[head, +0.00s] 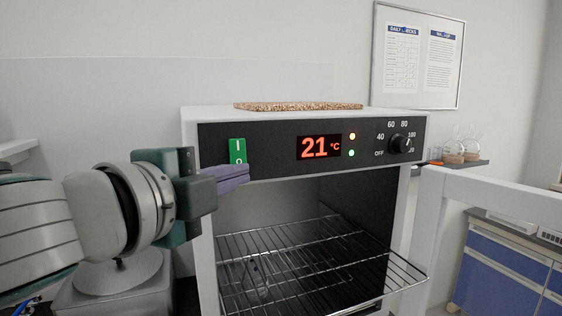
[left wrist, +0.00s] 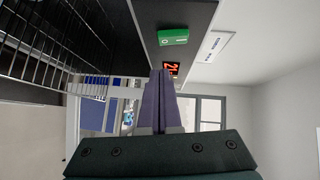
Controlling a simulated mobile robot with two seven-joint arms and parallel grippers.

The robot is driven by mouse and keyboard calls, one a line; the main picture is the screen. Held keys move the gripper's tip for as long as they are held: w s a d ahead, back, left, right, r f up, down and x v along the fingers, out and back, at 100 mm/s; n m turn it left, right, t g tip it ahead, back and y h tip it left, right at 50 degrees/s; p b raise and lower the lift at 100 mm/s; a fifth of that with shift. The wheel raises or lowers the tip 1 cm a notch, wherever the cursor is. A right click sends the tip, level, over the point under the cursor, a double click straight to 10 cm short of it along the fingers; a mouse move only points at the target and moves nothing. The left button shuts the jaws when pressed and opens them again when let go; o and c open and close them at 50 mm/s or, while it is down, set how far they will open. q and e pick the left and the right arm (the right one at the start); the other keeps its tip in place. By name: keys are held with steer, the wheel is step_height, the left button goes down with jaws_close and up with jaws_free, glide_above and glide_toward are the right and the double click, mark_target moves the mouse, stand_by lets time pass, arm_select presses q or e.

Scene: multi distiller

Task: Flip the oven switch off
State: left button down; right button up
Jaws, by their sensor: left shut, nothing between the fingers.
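The oven (head: 205,225) is white with a black control panel and an open chamber. Its green switch (head: 237,151), marked I above O, is at the panel's left end; the lower edge of the switch is partly covered by my gripper. The switch also shows in the left wrist view (left wrist: 173,37), beyond the fingertips. My left gripper (head: 246,171) is shut with nothing between its purple fingers. Its tips are just below the switch; I cannot tell whether they touch it. The red display (head: 318,147) reads 21 °C, with an orange and a green light beside it. My right gripper is not in view.
A knob (head: 399,143) is at the panel's right end. Wire racks (head: 290,255) are in the chamber, and one sticks out in front. A cork mat (head: 298,106) lies on top of the oven. Flasks (head: 454,150) stand on a shelf at the right.

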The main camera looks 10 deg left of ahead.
mark_target(238, 153)
arm_select(q)
steer(key=shift+w+a+f+p, duration=0.2)
steer(key=shift+w+a, duration=0.4)
steer(key=shift+w, duration=0.2)
steer(key=shift+w+a+f+p, duration=0.15)
steer(key=shift+w+a, duration=0.4)
steer(key=shift+w, duration=0.25)
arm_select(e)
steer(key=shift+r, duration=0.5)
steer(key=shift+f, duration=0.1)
